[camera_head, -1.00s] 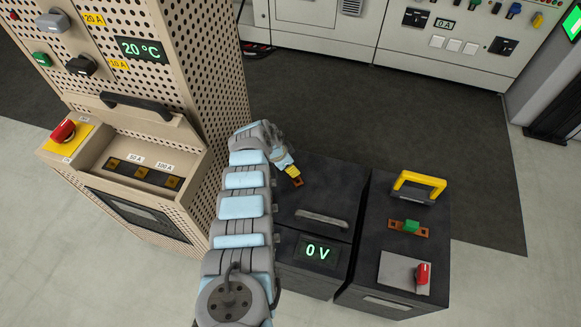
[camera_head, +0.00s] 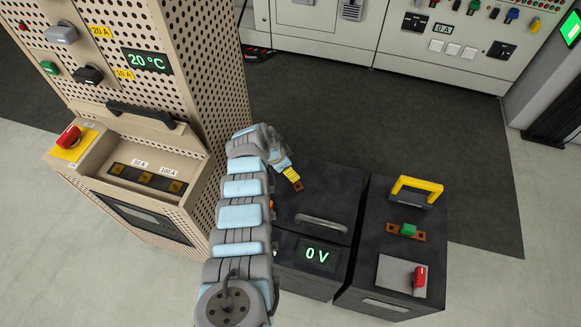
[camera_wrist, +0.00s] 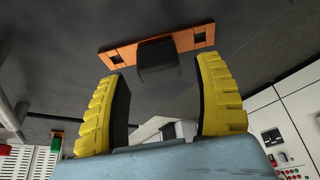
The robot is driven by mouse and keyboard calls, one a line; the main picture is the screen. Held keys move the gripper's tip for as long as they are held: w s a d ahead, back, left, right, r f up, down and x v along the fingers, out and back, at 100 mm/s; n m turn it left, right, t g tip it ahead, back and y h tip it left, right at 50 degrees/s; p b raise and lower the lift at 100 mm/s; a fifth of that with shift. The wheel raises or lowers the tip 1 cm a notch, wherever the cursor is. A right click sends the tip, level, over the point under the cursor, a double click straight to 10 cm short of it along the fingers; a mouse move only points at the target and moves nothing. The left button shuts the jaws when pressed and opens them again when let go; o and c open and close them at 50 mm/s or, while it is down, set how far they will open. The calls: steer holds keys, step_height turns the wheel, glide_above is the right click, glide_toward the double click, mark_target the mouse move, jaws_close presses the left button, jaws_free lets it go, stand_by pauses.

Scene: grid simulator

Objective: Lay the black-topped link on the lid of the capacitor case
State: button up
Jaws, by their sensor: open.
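The black-topped link, a copper bar (camera_wrist: 195,42) with a black block (camera_wrist: 158,66), appears to lie flat on a dark surface in the wrist view. In the head view a bit of copper (camera_head: 298,187) shows at my fingertips, over the lid of the dark case with the 0 V display, which I take as the capacitor case (camera_head: 335,187). My gripper (camera_wrist: 165,72) is open. Its yellow fingers stand either side of the black block, with a gap on each side. In the head view my gripper (camera_head: 291,175) hides most of the link.
A grey handle (camera_head: 321,222) lies across the front of that lid. A second dark case (camera_head: 385,265) stands close on the right, with a green-topped copper link (camera_head: 408,230), yellow handle (camera_head: 416,190) and red switch (camera_head: 419,277). A perforated beige cabinet (camera_head: 215,100) stands left.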

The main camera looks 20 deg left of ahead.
steer(key=p+v, duration=0.2)
steer(key=v, duration=0.1)
steer(key=shift+s+r, duration=0.1)
steer(key=shift+r, duration=0.15)
steer(key=p+v, duration=0.2)
steer(key=v, duration=0.4)
